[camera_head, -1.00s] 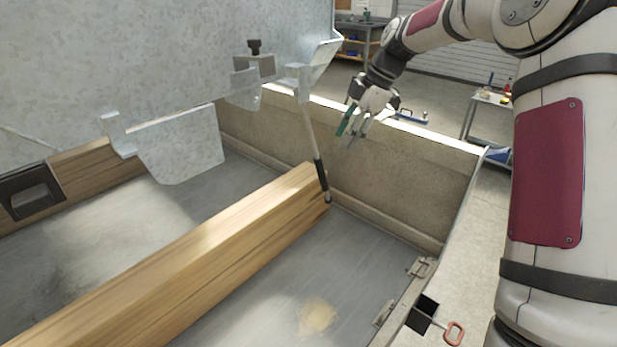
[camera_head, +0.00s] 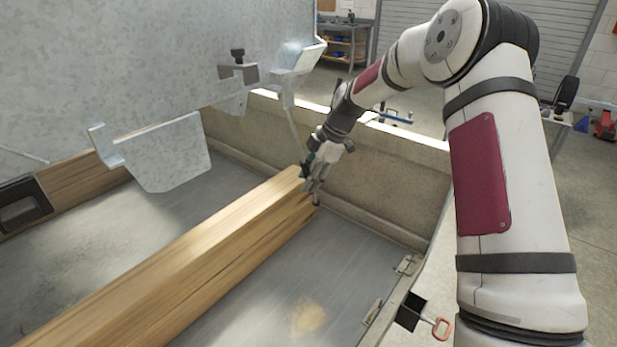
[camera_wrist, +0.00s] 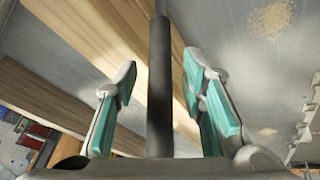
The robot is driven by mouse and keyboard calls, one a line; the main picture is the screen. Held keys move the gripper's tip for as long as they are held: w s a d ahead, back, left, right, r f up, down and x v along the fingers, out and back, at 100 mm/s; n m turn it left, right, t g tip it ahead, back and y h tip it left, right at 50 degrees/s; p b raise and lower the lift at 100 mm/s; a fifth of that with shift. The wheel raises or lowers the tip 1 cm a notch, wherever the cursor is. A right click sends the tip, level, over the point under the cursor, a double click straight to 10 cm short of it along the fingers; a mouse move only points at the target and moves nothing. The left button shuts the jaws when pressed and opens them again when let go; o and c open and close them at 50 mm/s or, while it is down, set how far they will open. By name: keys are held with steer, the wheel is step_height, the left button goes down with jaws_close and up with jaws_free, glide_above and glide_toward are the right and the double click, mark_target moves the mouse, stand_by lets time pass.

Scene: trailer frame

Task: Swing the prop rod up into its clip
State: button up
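The prop rod (camera_head: 294,130) hangs from a bracket (camera_head: 286,84) on the raised grey panel, its lower end beside the end of the wooden beam. Its dark sleeve (camera_wrist: 160,90) runs upright through the middle of the wrist view. My gripper (camera_head: 309,181) is at the rod's lower part and hides some of it. In the wrist view, my gripper (camera_wrist: 160,75) is open, one green-padded finger on each side of the sleeve, with gaps showing.
The wooden beam (camera_head: 190,258) crosses the grey trailer floor (camera_head: 285,310). The trailer side wall (camera_head: 380,190) stands close behind my gripper. A metal flange (camera_head: 165,155) hangs from the panel at left. A red-handled latch (camera_head: 440,328) is at the lower right.

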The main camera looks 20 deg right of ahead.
steer(key=shift+c, duration=0.4)
jaws_close()
steer(key=s+a+m+g+y+p, duration=0.15)
steer(key=s+a+g+y, duration=0.25)
steer(key=s+a+y, duration=0.55)
steer(key=s+a+r+m+g+y+p, duration=0.1)
steer(key=s+a+r+y+p, duration=0.1)
steer(key=s+a+r, duration=0.2)
steer(key=s+a+r+m+g+y+p, duration=0.2)
steer(key=s+a+r+y, duration=0.1)
steer(key=a+r, duration=0.7)
steer(key=shift+s+a+r, duration=0.15)
steer(key=shift+s+a, duration=0.65)
